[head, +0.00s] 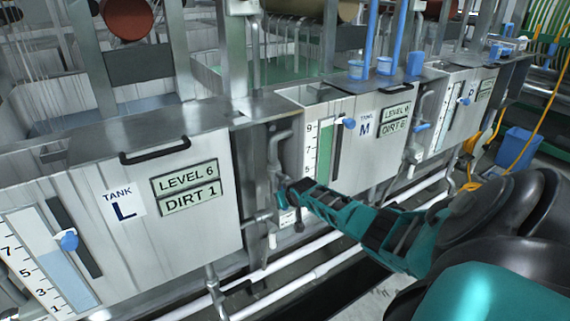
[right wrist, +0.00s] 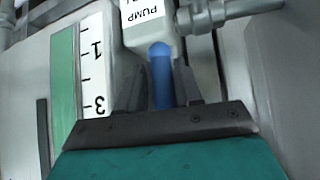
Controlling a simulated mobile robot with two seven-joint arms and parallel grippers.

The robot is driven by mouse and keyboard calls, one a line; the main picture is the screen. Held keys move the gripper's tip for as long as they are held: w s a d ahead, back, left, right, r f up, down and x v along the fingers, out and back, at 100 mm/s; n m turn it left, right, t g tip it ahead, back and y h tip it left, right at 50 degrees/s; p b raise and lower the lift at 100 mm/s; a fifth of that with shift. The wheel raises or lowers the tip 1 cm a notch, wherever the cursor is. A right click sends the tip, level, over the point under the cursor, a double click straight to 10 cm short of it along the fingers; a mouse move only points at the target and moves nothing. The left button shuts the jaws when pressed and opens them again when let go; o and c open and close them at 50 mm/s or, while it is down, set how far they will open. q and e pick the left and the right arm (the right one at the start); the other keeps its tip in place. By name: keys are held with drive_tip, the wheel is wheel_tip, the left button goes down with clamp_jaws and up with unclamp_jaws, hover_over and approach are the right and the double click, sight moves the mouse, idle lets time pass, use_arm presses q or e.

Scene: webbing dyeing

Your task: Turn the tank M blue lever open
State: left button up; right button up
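Tank M (head: 385,150) is the metal front panel in the middle of the head view, with level and dirt plates. Its blue lever (right wrist: 162,75) sits below a white pump label in the right wrist view, on a grey fitting. My right gripper (head: 284,190) is at the pipework at tank M's lower left. In the right wrist view my right gripper (right wrist: 160,88) has one finger on each side of the lever. A small gap shows at the left finger, so it looks open around the lever. In the head view the gripper mostly hides the lever. My left gripper is out of view.
Tank L (head: 150,230) stands at left, with a black handle (head: 155,151) and a gauge with a blue knob (head: 68,240). Vertical pipes (head: 274,150) run between the tanks. White pipes (head: 330,262) lie low in front. A blue bin (head: 520,148) is at right.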

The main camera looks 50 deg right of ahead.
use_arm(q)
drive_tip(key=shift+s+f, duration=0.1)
use_arm(e)
drive_tip(key=shift+o, duration=1)
drive_tip(key=shift+s+a+r+p, duration=0.15)
drive_tip(key=shift+r+p, duration=0.15)
drive_tip(key=shift+p, duration=0.1)
use_arm(q)
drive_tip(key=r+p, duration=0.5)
drive_tip(key=p, duration=0.1)
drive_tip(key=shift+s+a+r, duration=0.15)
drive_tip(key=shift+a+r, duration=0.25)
use_arm(e)
drive_tip(key=v, duration=1.2)
drive_tip(key=shift+s, duration=0.1)
